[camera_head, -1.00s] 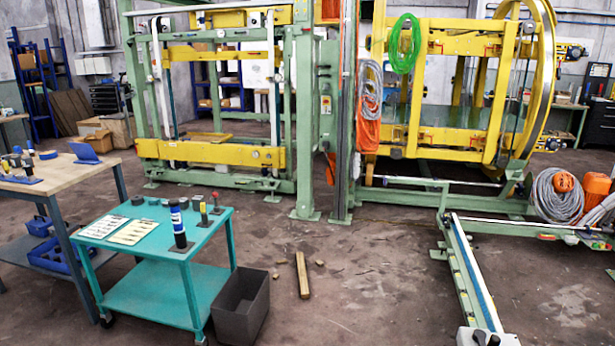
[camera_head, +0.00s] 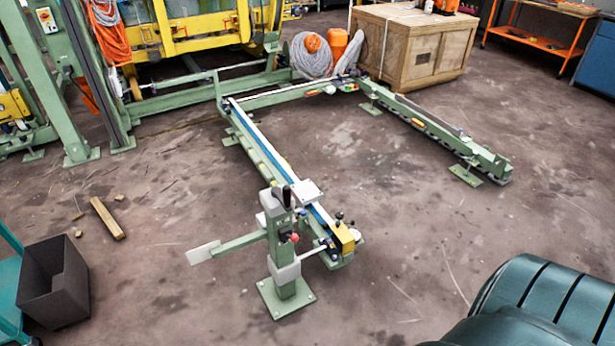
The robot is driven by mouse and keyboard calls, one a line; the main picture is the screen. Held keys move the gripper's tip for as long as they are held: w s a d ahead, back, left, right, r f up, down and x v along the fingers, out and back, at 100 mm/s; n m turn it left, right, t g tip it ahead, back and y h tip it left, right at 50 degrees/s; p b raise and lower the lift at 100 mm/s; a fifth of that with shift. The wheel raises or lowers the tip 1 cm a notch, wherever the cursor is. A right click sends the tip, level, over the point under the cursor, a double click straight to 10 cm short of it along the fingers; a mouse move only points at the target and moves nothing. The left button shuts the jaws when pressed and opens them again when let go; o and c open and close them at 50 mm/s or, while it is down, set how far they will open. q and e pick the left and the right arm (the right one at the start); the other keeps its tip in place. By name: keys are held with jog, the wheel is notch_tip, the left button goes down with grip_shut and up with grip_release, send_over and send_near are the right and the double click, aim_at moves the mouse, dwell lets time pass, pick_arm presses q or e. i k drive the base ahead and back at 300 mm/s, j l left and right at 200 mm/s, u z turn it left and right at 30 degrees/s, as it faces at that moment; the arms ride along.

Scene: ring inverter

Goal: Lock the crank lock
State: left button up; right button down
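A green post assembly (camera_head: 283,240) stands upright on a square foot plate in the lower middle of the head view. It carries a black upright handle (camera_head: 286,196), a red knob (camera_head: 294,238) and a pale plate on an arm to the left (camera_head: 203,252). A yellow block (camera_head: 345,238) with small dark knobs sits beside it at the near end of a long green rail (camera_head: 270,152). I cannot tell which of these parts is the crank lock, or whether it is locked. Neither of my grippers is in view.
A grey bin (camera_head: 53,283) and a wooden block (camera_head: 108,218) are on the floor at left. A second green rail (camera_head: 430,125) runs at right. A wooden crate (camera_head: 410,50) stands behind. A dark green ribbed object (camera_head: 550,305) fills the lower right corner. Floor between the rails is open.

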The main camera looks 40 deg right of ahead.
aim_at(295, 237)
jog(key=z, duration=1.15)
